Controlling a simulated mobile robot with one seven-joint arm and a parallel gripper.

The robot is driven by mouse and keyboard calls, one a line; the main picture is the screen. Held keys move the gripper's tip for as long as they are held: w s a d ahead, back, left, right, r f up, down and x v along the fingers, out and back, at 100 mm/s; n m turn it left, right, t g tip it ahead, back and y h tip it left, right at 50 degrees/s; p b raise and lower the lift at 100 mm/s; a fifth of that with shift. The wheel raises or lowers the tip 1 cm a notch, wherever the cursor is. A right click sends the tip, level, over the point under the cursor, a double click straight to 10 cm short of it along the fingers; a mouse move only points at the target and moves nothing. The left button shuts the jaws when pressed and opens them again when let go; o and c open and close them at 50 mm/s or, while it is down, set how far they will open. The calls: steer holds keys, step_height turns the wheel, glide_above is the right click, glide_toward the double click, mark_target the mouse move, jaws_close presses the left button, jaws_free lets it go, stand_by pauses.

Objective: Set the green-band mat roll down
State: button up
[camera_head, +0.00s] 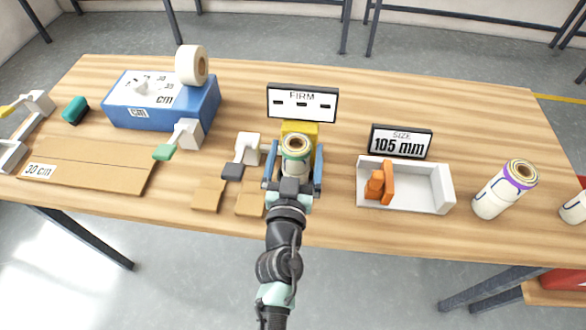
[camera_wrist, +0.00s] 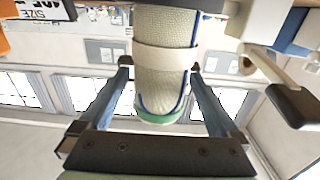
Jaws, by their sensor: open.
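The green-band mat roll (camera_head: 296,168) is a pale rolled mesh with its green edge toward my gripper. It is near the front middle of the table, in front of a yellow block (camera_head: 300,129). My gripper (camera_head: 296,150) is open, with one blue finger on each side of the roll. In the wrist view the roll (camera_wrist: 165,75) lies between the spread fingers, with gaps beside its green end (camera_wrist: 160,117). A pale strap wraps its middle. The roll's underside is hidden, so I cannot tell what it rests on.
A FIRM sign (camera_head: 302,103) stands behind. Right are a SIZE 105 mm sign (camera_head: 402,142), a white tray (camera_head: 430,187) with an orange piece, and a purple-band roll (camera_head: 505,190). Left are a black-and-white tool (camera_head: 243,155), brown pads (camera_head: 208,194) and a blue box (camera_head: 160,100).

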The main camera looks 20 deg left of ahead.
steer(key=b+v, duration=0.1)
steer(key=v, duration=1.1)
steer(key=shift+r, duration=0.1)
steer(key=w+d+r+m+t+h, duration=0.1)
steer(key=w+d+r+t+h, duration=0.15)
steer(key=r, duration=0.65)
steer(key=w+d+r+m+t+h, duration=0.1)
steer(key=w+d+r, duration=0.2)
steer(key=r, duration=0.6)
steer(key=w+d+r+m+t+h, duration=0.2)
steer(key=w+d+r, duration=0.1)
steer(key=r, duration=0.7)
steer(key=s+d+r+t, duration=0.1)
steer(key=s+r, duration=0.2)
steer(key=r, duration=0.5)
steer(key=s+d+r+t, duration=0.2)
steer(key=s+r, duration=0.1)
steer(key=r, duration=0.5)
steer(key=s+d+r+t, duration=0.1)
steer(key=s+r, duration=0.2)
steer(key=r, duration=0.5)
steer(key=shift+s+d+n, duration=0.2)
steer(key=shift+s+n, duration=0.1)
steer(key=shift+n, duration=0.1)
steer(key=shift+t+y, duration=0.25)
